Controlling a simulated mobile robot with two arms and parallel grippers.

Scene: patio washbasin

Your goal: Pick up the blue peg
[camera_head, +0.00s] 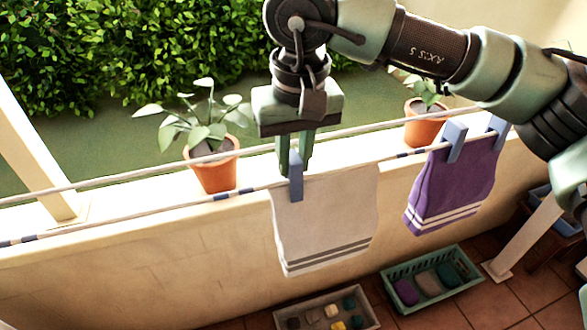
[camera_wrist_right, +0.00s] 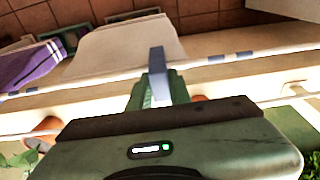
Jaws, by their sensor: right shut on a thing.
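A blue peg (camera_head: 296,184) sits on the front line at the top left corner of a white towel (camera_head: 328,222) with dark stripes. My right gripper (camera_head: 295,168) reaches down from above with its green fingers shut on this peg. In the right wrist view the blue peg (camera_wrist_right: 157,72) stands out between the fingers (camera_wrist_right: 158,90), in front of the towel (camera_wrist_right: 120,50). Two more blue pegs, one at the left (camera_head: 455,140) and one at the right (camera_head: 498,125), hold a purple towel (camera_head: 452,185). My left gripper is not in view.
Two lines run above a pale wall (camera_head: 120,265). Potted plants stand on the wall at the left (camera_head: 215,165) and right (camera_head: 425,125). On the tiled floor are a grey crate (camera_head: 290,312) and a green basket (camera_head: 462,258), both holding items.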

